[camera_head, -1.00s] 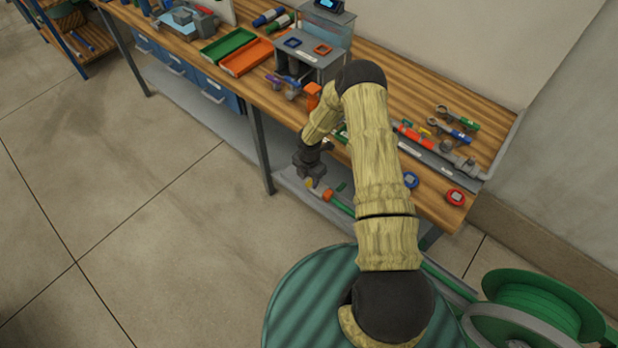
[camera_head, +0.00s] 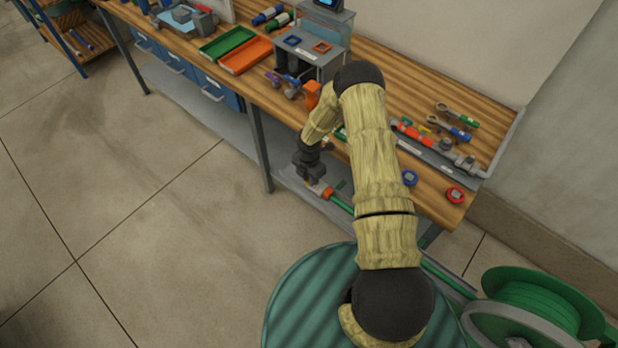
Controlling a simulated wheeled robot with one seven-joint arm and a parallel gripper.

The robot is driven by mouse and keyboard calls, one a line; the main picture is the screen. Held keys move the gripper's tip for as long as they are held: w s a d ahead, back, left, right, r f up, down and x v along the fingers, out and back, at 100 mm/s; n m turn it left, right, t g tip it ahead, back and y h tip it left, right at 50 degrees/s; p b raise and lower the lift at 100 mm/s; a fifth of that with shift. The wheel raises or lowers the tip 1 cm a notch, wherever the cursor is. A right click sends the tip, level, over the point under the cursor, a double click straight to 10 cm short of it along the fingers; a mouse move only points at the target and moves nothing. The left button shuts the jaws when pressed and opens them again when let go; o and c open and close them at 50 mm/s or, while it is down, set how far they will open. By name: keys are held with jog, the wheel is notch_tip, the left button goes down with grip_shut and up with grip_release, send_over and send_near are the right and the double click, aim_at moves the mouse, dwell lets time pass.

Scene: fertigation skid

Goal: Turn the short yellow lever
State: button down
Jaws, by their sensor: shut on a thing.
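The short yellow lever (camera_head: 309,183) is a small yellow patch at the lower bench edge, mostly hidden by my gripper. My gripper (camera_head: 310,179) points down and is shut on it. Just right of the jaws, an orange fitting (camera_head: 327,193) joins a green pipe or hose (camera_head: 342,204) that runs down to the right, partly behind my arm. The lever's exact angle is too small to tell.
The wooden bench (camera_head: 480,90) carries a grey device (camera_head: 310,55), green (camera_head: 227,42) and orange (camera_head: 246,55) trays, and a pipe assembly (camera_head: 440,147). A green hose reel (camera_head: 535,305) stands at the lower right. The floor at left is clear.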

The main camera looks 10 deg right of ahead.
jog(key=shift+w+d+m+b, duration=0.1)
jog(key=shift+w+m+b, duration=0.6)
jog(key=shift+m+b, duration=1.75)
jog(key=shift+w+d+m+b, duration=0.1)
jog(key=shift+w+m+b, duration=0.95)
jog(key=shift+m, duration=2.35)
jog(key=shift+w+d+m+b, duration=0.1)
jog(key=shift+w+m+b, duration=0.3)
jog(key=shift+m+b, duration=2.15)
jog(key=shift+m+p, duration=0.35)
jog(key=shift+m, duration=0.15)
jog(key=c, duration=1.3)
grip_release()
jog(key=shift+r, duration=0.1)
